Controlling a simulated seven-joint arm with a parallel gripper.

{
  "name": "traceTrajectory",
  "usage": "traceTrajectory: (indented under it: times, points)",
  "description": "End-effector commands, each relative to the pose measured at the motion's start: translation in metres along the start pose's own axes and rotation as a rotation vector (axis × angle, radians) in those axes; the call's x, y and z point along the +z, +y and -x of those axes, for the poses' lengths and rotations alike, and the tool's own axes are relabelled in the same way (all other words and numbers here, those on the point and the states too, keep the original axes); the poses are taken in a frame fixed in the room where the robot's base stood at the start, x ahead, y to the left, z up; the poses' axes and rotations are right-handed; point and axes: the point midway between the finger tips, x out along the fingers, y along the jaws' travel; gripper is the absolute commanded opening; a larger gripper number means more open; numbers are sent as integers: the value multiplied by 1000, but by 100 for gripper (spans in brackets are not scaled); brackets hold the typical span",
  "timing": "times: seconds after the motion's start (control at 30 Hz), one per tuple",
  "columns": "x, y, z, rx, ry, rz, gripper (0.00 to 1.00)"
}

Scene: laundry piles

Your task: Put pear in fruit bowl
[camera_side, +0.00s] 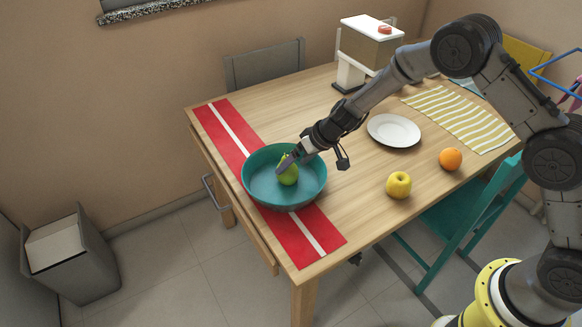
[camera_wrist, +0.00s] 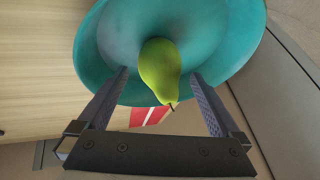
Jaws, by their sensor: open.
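The green pear (camera_side: 288,174) is inside the teal fruit bowl (camera_side: 262,191), which stands on the red and white runner. In the wrist view the pear (camera_wrist: 161,69) shows against the inside of the bowl (camera_wrist: 224,30), with its stem end toward my gripper. My gripper (camera_side: 291,160) is at the bowl, right by the pear. In the wrist view my gripper (camera_wrist: 160,80) is open, with a finger on each side of the pear's stem end and visible gaps between. Whether the pear touches the bowl's floor is hard to tell.
A yellow apple (camera_side: 399,185), an orange (camera_side: 450,159) and a white plate (camera_side: 394,131) are on the wooden table right of the bowl. A red runner (camera_side: 222,131) lies along the left edge. A coffee machine (camera_side: 368,50) stands at the back. The table between bowl and apple is clear.

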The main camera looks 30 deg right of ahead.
Motion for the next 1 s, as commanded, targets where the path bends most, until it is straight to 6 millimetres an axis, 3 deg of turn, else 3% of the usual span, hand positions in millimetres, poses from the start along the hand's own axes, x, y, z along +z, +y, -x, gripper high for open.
traceTrajectory:
  times: [0.2, 0.4, 0.87, 0.97, 1.0]
  points:
    - [-1, 0, 49, 0, 4, 1, 100]
    - [0, 0, 80, 0, 1, 0, 100]
    - [-1, -2, 102, -3, 3, 2, 100]
    - [-2, -8, 128, -12, 12, 10, 100]
    - [-1, -12, 145, -17, 15, 14, 100]
